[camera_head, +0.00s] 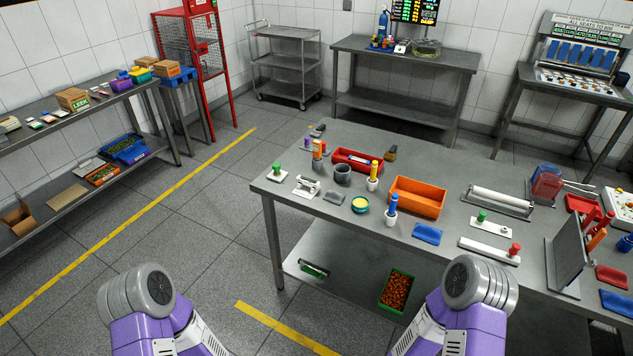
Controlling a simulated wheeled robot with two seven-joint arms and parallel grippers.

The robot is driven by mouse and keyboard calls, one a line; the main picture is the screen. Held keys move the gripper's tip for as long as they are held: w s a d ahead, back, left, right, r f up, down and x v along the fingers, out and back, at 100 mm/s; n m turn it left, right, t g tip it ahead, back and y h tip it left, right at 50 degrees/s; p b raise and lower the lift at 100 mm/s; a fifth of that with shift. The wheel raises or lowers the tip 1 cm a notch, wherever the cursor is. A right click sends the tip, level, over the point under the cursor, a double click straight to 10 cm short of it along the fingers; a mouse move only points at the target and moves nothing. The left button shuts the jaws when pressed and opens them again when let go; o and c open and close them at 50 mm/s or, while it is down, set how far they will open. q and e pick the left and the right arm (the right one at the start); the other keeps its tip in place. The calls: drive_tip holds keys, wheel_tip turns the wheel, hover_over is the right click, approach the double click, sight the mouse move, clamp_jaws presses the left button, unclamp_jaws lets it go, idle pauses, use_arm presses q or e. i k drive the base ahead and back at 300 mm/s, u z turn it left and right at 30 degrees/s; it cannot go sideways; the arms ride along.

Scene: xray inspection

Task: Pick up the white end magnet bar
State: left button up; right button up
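Several white pieces that could be the white end magnet bar lie on the grey metal table. A long white bar with a red knob (488,251) lies near its front right edge. A shorter white plate with a green knob (485,223) lies behind it. A white roller on a grey base (501,199) lies farther back. A small white square with a green knob (277,174) is at the left corner. I cannot tell which one is meant. Only my purple and grey arm links show at the bottom, short of the table; neither gripper is in view.
The metal table (320,215) also carries an orange bin (417,197), a red tray (358,160), a blue pouch (427,233) and a dark upright panel (567,258) at right. A green crate (397,291) sits on its lower shelf. Floor at left is clear.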

sight(306, 181)
drive_tip(key=u, duration=0.4)
drive_tip(key=k, duration=1)
drive_tip(key=u, duration=0.95)
drive_tip(key=i, duration=0.6)
drive_tip(key=z, duration=0.45)
drive_tip(key=i, duration=1.65)
drive_tip(key=z, duration=1)
